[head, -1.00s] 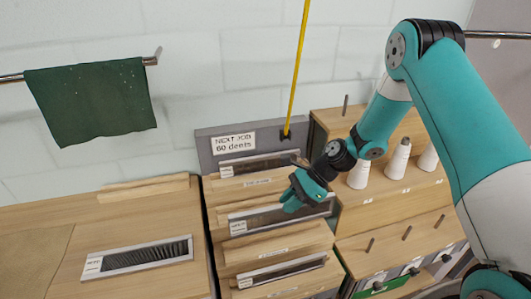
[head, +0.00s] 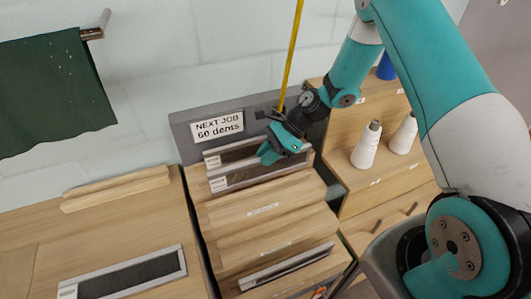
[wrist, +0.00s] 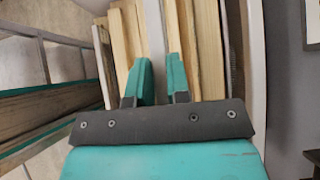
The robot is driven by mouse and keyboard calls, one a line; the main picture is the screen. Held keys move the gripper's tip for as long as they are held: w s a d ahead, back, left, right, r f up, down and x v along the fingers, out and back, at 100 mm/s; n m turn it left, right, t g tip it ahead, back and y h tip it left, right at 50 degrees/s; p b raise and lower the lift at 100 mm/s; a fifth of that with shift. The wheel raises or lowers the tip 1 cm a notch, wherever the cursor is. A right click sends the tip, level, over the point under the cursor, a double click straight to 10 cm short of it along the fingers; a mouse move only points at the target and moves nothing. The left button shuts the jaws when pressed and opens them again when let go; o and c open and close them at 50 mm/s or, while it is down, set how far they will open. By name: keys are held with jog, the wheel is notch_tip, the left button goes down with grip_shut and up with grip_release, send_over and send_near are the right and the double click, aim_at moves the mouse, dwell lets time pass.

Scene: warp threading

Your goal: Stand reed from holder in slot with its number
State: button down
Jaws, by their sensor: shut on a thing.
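My gripper (head: 280,151) is shut on a long reed (head: 245,177) with a silver frame, dark teeth and a white label at its left end. The held reed is in front of another reed (head: 228,154) at the back of the stepped wooden holder (head: 245,225). I cannot tell whether it is fully clear of the holder. In the wrist view the held reed shows as a thin grey strip (wrist: 155,45) between the two fingers (wrist: 159,80). A third reed (head: 290,267) stands in the lower step. The reeds' label numbers are too small to read.
A sign (head: 217,127) behind the holder reads "NEXT JOB 60 dents". Another reed (head: 130,277) lies on the wooden table at left, with wooden strips (head: 117,189) behind it. White cones (head: 367,145) stand on the shelf at right. A yellow strip (head: 291,55) rises behind my gripper.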

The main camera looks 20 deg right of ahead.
aim_at(266, 178)
jog(key=shift+f+b, duration=1.8)
jog(key=shift+f, duration=0.4)
jog(key=shift+f+b, duration=0.7)
jog(key=shift+f, duration=0.85)
jog(key=shift+f, duration=0.6)
jog(key=c, duration=1)
grip_release()
